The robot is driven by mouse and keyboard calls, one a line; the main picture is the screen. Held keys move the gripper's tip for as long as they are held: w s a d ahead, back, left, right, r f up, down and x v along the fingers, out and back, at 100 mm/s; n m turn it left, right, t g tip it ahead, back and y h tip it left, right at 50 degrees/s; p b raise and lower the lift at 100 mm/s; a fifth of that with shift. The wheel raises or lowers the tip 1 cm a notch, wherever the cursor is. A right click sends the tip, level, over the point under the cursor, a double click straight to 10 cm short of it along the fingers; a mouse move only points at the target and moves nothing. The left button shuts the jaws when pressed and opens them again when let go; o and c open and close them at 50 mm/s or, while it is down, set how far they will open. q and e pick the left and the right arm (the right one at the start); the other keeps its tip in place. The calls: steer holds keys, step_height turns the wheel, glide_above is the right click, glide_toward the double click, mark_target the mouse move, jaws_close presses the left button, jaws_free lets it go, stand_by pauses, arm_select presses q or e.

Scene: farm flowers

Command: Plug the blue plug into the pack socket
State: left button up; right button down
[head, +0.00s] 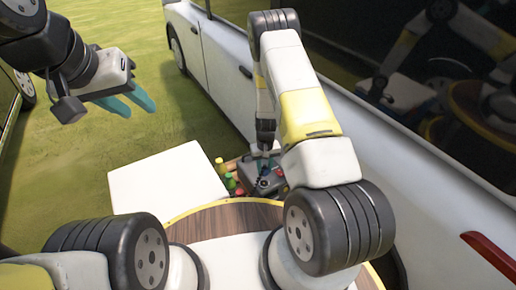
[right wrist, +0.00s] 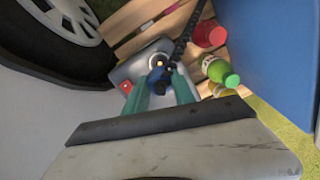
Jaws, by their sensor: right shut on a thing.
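The dark grey pack (head: 270,187) stands among bottles beside the white vehicle; in the right wrist view the pack (right wrist: 124,72) shows a red part on its edge. My right gripper (right wrist: 165,82) is shut on the blue plug (right wrist: 160,73), between its teal fingertips, over the pack's face. A bright ring, perhaps the socket, shows by the plug's far end; I cannot tell whether the plug is in it. In the head view, my right gripper (head: 262,160) points down at the pack. My left gripper (head: 130,101) is open and empty, over the grass at the upper left.
A black coiled cable (right wrist: 183,38) runs up from the plug. A red bottle (right wrist: 210,34) and a green-capped bottle (right wrist: 222,73) are close by on wooden slats (right wrist: 135,18). A wheel (right wrist: 60,35) is at the upper left. A white box top (head: 160,180) lies left of the pack.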

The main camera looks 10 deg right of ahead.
steer(key=shift+f, duration=2.85)
steer(key=shift+f, duration=0.5)
steer(key=c, duration=1)
jaws_free()
steer(key=shift+o, duration=0.2)
steer(key=shift+r, duration=3.85)
